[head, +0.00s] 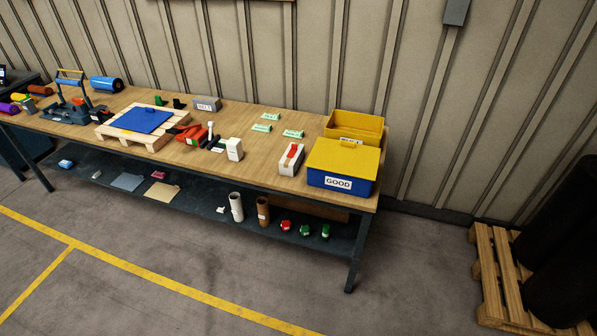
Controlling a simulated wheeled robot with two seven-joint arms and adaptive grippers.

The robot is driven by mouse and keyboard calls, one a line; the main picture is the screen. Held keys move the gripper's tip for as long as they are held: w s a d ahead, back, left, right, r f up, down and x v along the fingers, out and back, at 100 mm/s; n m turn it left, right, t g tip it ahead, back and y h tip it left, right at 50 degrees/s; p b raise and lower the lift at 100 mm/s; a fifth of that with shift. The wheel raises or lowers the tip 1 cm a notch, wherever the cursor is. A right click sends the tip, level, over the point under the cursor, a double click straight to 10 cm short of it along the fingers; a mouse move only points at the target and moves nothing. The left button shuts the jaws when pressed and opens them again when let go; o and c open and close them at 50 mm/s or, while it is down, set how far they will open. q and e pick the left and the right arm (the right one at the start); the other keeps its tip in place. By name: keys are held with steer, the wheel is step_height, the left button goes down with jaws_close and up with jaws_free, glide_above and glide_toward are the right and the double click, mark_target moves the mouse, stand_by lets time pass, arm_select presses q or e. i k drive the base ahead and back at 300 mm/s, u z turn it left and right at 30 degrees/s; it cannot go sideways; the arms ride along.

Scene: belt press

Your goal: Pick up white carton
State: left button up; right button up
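A small white upright box (235,149) stands on the workbench right of a red tool; it looks like a white carton. A second white box (290,165), longer and low, with a red strip on top, stands further right. I cannot tell for certain which of the two is the carton meant. Neither is held by a gripper. Neither of my grippers is in the head view.
The wooden workbench (262,168) has a lower shelf with tubes and small parts. A blue GOOD bin (338,183) with a yellow lid and a yellow bin (356,125) stand at its right end. A pallet (492,262) with black rolls stands right. Floor in front is clear.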

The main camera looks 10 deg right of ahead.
mark_target(287, 166)
steer(key=z, duration=0.8)
steer(key=i, duration=1)
